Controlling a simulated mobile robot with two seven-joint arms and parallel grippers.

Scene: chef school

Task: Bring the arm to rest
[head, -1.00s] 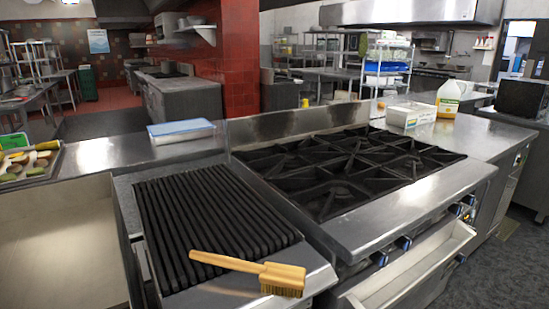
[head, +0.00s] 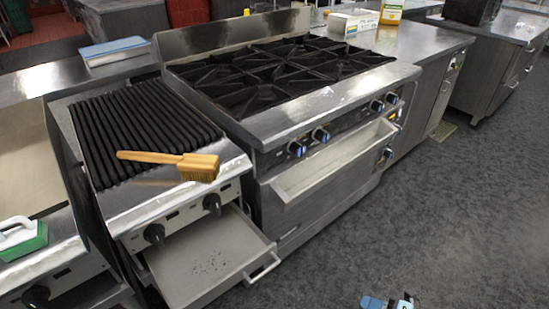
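A small blue and grey piece, apparently the tip of my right gripper (head: 387,303), shows at the bottom edge of the head view, over the floor. It is cut off by the frame, so its finger state is unclear. It is well apart from the counters, and I see nothing held in it. My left gripper is not in view.
A wooden brush (head: 172,162) lies on the front of the charbroiler grate (head: 135,125). Below it a drawer (head: 215,262) is pulled out. The range (head: 285,85) has a protruding front tray (head: 335,160). A green-and-white scrubber (head: 22,238) is at left. Floor (head: 450,210) at right is clear.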

